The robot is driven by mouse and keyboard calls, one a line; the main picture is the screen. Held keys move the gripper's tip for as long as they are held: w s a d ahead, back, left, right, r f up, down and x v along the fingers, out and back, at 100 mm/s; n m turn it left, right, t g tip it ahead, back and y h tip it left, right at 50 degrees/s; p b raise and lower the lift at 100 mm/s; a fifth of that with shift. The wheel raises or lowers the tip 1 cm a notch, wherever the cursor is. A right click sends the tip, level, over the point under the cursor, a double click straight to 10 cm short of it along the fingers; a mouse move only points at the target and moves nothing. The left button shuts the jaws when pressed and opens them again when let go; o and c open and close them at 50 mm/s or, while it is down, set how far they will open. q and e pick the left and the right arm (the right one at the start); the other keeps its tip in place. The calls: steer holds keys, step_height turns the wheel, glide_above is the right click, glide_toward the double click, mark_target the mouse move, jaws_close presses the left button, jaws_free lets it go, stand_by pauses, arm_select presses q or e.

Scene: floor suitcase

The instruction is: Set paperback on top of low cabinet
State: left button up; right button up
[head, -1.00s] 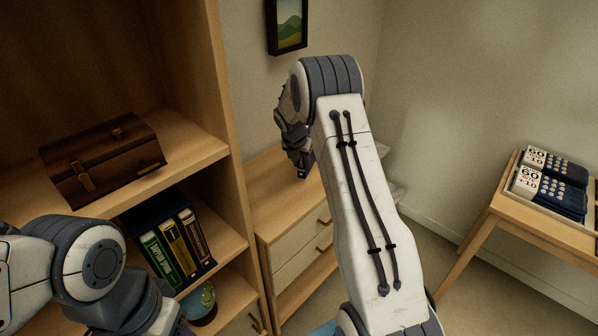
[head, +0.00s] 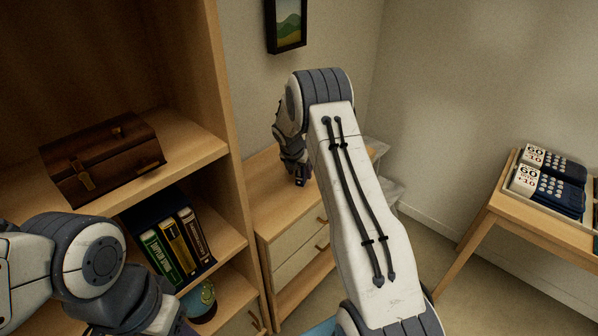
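The low cabinet (head: 284,216) stands against the wall, right of the tall shelf, with a bare wooden top and pale drawers. My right gripper (head: 301,181) is over the cabinet top, pointing down, and is partly hidden by its own arm. I cannot tell whether its fingers are open or whether they hold anything. I cannot make out a loose paperback; several books (head: 173,251) stand upright in a dark holder on the tall shelf. My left arm is at the lower left, and its fingertips are outside the view.
The tall shelf (head: 232,160) borders the cabinet on the left and holds a brown chest (head: 103,160) and a globe-like object (head: 199,302). A side table (head: 482,230) at the right carries a tray of blue items (head: 559,186). A framed picture (head: 287,24) hangs above.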

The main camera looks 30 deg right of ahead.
steer(key=shift+r, duration=0.25)
steer(key=v, duration=1.2)
steer(key=shift+f, duration=0.1)
